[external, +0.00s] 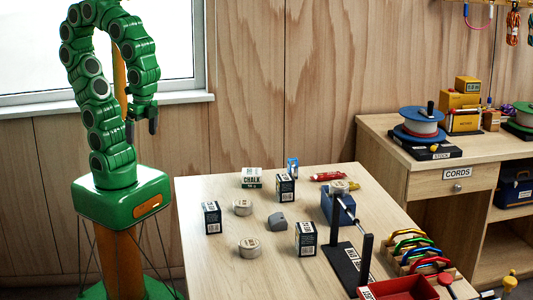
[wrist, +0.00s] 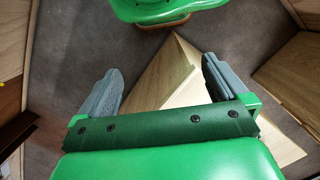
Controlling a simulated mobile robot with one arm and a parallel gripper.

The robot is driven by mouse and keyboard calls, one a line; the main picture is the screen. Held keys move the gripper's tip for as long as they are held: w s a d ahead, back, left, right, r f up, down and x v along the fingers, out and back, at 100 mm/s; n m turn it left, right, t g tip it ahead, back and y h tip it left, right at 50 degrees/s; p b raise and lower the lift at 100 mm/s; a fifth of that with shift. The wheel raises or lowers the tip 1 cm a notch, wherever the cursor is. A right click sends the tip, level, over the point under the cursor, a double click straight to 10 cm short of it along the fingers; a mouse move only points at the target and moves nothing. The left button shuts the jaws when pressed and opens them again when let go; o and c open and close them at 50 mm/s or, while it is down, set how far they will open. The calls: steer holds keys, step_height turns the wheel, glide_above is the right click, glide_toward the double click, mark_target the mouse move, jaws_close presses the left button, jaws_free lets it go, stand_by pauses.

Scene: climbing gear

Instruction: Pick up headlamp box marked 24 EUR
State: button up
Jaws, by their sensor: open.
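Three similar dark boxes with white markings stand upright on the wooden table (external: 222,270) in the external view. One box (external: 211,218) is at the left, one box (external: 285,188) is at the back middle, and one box (external: 306,239) is at the front middle. Their markings are too small to read, so I cannot tell which one says 24 EUR. My gripper (external: 142,130) hangs pointing down, left of the table and well away from the boxes. In the wrist view my gripper (wrist: 160,85) is open with nothing between its fingers; no box shows there.
Two round tins (external: 243,207) (external: 250,247), a grey block (external: 277,222) and a chalk box (external: 251,178) stand among the boxes. A blue device (external: 338,209), a black stand (external: 349,268), carabiners (external: 408,243) and a red tray (external: 400,288) fill the table's right side.

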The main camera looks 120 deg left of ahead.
steer(key=shift+c, duration=0.8)
steer(key=shift+w, duration=0.1)
